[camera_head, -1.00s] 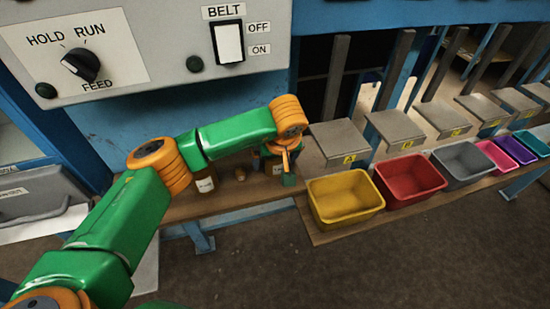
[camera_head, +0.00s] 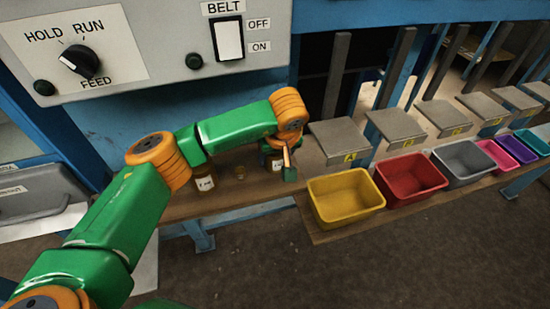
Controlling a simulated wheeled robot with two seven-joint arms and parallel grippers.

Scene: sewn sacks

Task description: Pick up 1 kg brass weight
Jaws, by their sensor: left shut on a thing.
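My left arm reaches over a wooden shelf from the left. My left gripper (camera_head: 288,169) points down at the shelf's right part, partly hidden by its own orange wrist. It is shut on a brownish weight (camera_head: 276,163) with a pale label, seen only in part beside the fingers; whether it is clear of the shelf I cannot tell. A larger brown weight (camera_head: 204,184) with a white label stands to the left. A small brass-coloured weight (camera_head: 240,172) stands between them. The labels are too small to read surely. My right gripper is not in view.
A yellow bin (camera_head: 345,196), a red bin (camera_head: 410,178), a grey bin (camera_head: 462,161) and smaller bins stand in a row at right, below grey plates (camera_head: 340,138). A grey control panel (camera_head: 160,45) with a knob and belt switch is above the arm.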

